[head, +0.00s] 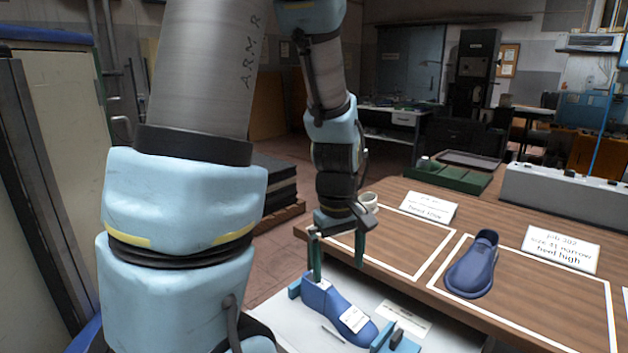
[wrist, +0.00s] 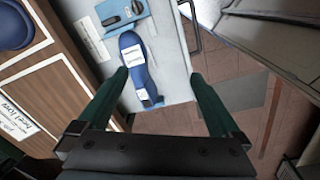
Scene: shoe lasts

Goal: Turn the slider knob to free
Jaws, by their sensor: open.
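A blue shoe last (head: 325,300) with white labels lies on a white surface (head: 268,322), between teal end pieces. It also shows in the wrist view (wrist: 132,72). The teal slider block (head: 408,346) at its near right end carries a black knob (head: 397,337).
A white label card (head: 404,317) lies beside the last. The wooden table (head: 415,270) at right carries a dark blue shoe form (head: 472,266), standing cards (head: 560,249), a green tray (head: 455,176) and a white cup (head: 369,201). A grey box (head: 565,194) stands at the back right.

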